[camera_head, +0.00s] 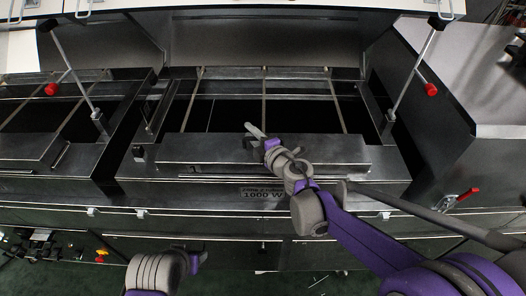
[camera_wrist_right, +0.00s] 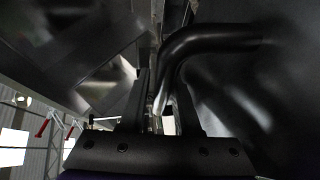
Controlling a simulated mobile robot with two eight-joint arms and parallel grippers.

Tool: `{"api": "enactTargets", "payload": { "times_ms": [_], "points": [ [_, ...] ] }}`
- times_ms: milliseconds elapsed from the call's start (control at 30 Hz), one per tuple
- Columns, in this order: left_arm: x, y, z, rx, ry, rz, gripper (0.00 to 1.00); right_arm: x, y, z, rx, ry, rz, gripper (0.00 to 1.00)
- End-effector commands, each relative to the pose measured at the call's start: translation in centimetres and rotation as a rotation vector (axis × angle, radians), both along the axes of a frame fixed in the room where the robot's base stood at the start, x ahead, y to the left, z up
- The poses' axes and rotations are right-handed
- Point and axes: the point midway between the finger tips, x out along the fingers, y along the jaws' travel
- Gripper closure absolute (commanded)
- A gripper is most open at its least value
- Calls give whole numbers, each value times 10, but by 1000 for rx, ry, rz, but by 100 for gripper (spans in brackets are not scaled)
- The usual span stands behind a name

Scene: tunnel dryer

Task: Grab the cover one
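The dryer's metal cover (camera_head: 330,152) is a long low box at the front of the middle dark opening. My right gripper (camera_head: 252,136) is over this cover's top, reaching from the right. In the right wrist view, the two dark fingers of my right gripper (camera_wrist_right: 160,105) stand apart. A bent black handle (camera_wrist_right: 215,38) comes in from the right and curves down into the gap between them. Contact with the fingers cannot be made out. My left arm shows at the bottom left of the head view; its fingers are not visible.
Raised hood lids stand behind the openings. Prop rods with red knobs (camera_head: 431,89) (camera_head: 51,89) rise at both sides. A similar section with its own cover (camera_head: 30,150) lies at the left. A red-handled latch (camera_head: 467,194) sticks out at the right.

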Motion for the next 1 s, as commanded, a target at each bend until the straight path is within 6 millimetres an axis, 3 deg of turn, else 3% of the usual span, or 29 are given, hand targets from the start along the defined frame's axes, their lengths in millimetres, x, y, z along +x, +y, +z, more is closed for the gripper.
{"api": "enactTargets", "payload": {
  "times_ms": [233, 400, 433, 1000],
  "points": [
    [0, 0, 0, 0, 0, 0, 50, 2, 1, -1, 1, 1, 0, 69],
    [0, 0, 0, 0, 0, 0, 50, 2, 1, -1, 1, 1, 0, 98],
    [0, 0, 0, 0, 0, 0, 50, 2, 1, -1, 1, 1, 0, 100],
    [0, 0, 0, 0, 0, 0, 50, 2, 1, -1, 1, 1, -1, 100]
  ]
}}
